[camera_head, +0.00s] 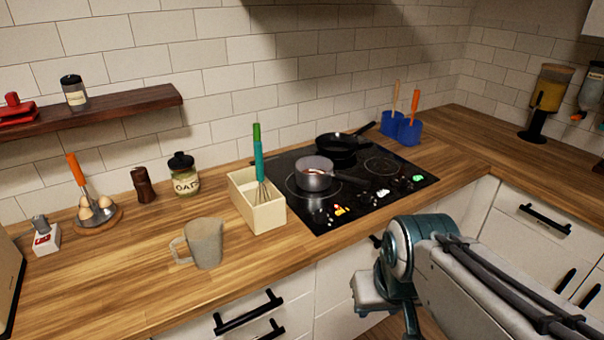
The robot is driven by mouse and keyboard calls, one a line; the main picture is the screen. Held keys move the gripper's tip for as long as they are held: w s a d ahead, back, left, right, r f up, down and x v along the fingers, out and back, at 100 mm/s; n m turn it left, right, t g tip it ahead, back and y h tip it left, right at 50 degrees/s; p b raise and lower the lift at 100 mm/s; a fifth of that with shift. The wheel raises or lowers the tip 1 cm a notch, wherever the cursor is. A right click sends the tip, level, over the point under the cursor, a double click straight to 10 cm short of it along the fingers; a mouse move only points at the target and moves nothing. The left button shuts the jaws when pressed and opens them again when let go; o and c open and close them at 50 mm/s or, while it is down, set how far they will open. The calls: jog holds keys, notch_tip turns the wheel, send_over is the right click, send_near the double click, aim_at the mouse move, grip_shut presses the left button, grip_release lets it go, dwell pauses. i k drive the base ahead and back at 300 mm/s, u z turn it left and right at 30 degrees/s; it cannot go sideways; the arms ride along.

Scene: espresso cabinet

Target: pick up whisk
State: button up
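A whisk (260,166) with a teal handle and wire loops stands upright in a cream open-topped box (266,216) on the wooden counter. A green handle (256,132) shows just behind the whisk's top; its lower part is hidden. Another orange-handled utensil (73,168) with a metal end stands among eggs at the left; I cannot tell whether it is a whisk. My arm reaches in from the lower right, in front of the counter and well away from the box. My gripper's fingers do not show.
A grey mug (204,242) stands left of the box. A black cooktop (352,188) with a saucepan (314,174) and a frying pan (343,144) lies to its right. Counter at front left is clear. Drawer handles (248,311) stick out below.

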aim_at(259, 165)
jog(key=z, duration=0.15)
jog(key=i, duration=0.6)
jog(key=u, duration=0.5)
jog(key=i, duration=0.6)
jog(key=u, duration=0.6)
